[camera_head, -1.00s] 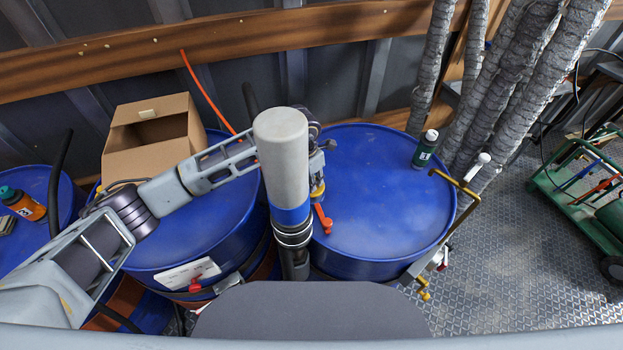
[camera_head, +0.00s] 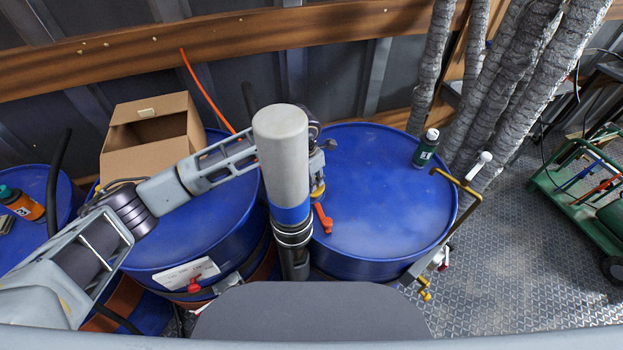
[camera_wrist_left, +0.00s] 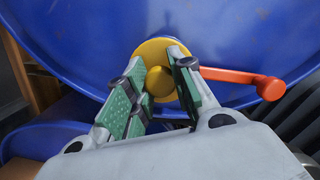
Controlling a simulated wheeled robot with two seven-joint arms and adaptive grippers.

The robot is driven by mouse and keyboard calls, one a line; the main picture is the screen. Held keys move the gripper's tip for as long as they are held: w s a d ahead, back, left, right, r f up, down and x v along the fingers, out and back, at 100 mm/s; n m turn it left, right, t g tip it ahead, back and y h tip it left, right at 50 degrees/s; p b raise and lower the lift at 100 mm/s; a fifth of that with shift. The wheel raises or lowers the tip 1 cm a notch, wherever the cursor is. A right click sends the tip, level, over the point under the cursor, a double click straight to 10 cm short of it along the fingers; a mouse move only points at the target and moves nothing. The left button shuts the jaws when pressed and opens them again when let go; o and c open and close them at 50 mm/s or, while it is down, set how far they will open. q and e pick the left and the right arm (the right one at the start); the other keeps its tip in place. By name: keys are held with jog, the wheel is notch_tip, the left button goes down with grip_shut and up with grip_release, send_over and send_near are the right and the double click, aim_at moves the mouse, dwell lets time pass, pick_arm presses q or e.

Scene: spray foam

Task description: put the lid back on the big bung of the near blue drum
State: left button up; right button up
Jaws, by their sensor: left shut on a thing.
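The nearest blue drum (camera_head: 380,190) stands right of centre in the head view, with its top mostly bare. My left gripper (camera_wrist_left: 162,76) is shut on a yellow round lid (camera_wrist_left: 158,50), with a finger on either side of its middle knob. An orange lever (camera_wrist_left: 262,84) sticks out to the right from beside the lid. In the head view the lid (camera_head: 318,190) and the lever (camera_head: 323,218) show at the drum's left edge. The big bung cannot be made out, and I cannot tell whether the lid touches it. My right gripper is not in view.
A pale upright cylinder (camera_head: 281,160) partly covers my left wrist. A dark green bottle (camera_head: 426,150) stands on the drum's right side, near a brass pipe (camera_head: 461,188). A cardboard box (camera_head: 150,140) sits on the drum to the left. A green cart (camera_head: 590,190) is far right.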

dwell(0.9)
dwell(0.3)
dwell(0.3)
pick_arm(q)
jog(key=o, duration=1.5)
jog(key=shift+r, duration=0.15)
jog(key=shift+r+p, duration=0.4)
jog(key=shift+r, duration=1.1)
jog(key=shift+r+p, duration=0.65)
jog(key=shift+r, duration=1.25)
